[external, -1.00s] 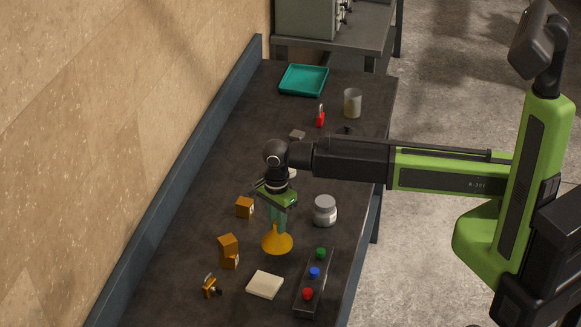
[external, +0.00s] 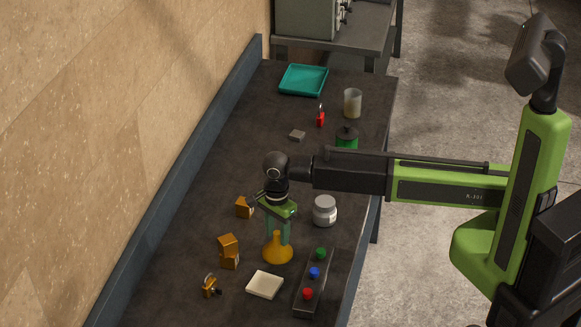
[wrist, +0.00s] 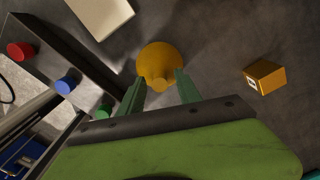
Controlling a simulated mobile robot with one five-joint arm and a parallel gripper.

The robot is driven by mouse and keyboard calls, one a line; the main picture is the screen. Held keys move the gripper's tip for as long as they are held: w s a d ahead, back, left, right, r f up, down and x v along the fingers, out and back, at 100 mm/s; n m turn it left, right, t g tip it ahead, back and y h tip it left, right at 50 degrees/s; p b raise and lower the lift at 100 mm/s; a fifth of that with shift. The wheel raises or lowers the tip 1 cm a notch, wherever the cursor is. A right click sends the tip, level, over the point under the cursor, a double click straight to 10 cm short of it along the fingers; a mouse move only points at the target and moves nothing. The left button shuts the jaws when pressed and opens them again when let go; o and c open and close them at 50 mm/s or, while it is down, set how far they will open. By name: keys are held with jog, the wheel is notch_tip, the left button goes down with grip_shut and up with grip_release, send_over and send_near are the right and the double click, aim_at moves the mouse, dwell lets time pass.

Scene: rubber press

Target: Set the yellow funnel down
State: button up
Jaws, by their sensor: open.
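The yellow funnel (external: 278,249) stands on the dark bench with its wide end down and its narrow end up. It also shows in the wrist view (wrist: 159,62), just beyond my fingertips. My gripper (external: 278,238) points down over the funnel, one green finger on each side of its narrow end. In the wrist view my gripper (wrist: 156,84) is open, with a gap between each finger and the funnel's stem. Part of the stem is hidden by the fingers in the external view.
A button box (external: 313,285) with green, blue and red buttons is close on the right. A cream block (external: 265,285) lies in front. Orange blocks (external: 228,251) stand left, a grey jar (external: 325,210) behind right. A teal tray (external: 304,80) is at the far end.

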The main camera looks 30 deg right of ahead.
jog(key=shift+r, duration=0.1)
notch_tip(320, 180, up, 12)
jog(key=p, duration=1.2)
jog(key=w+d+n, duration=0.2)
jog(key=w+d, duration=0.1)
jog(key=d, duration=0.7)
jog(key=w+d+n, duration=0.3)
jog(key=w+d, duration=0.1)
jog(key=d, duration=0.6)
jog(key=w+d+n, duration=0.2)
jog(key=w+d, duration=0.1)
jog(key=d, duration=0.6)
jog(key=s+d+n, duration=0.2)
jog(key=d+n, duration=0.5)
jog(key=d, duration=1.6)
jog(key=shift+d+n, duration=0.15)
jog(key=shift+n, duration=0.25)
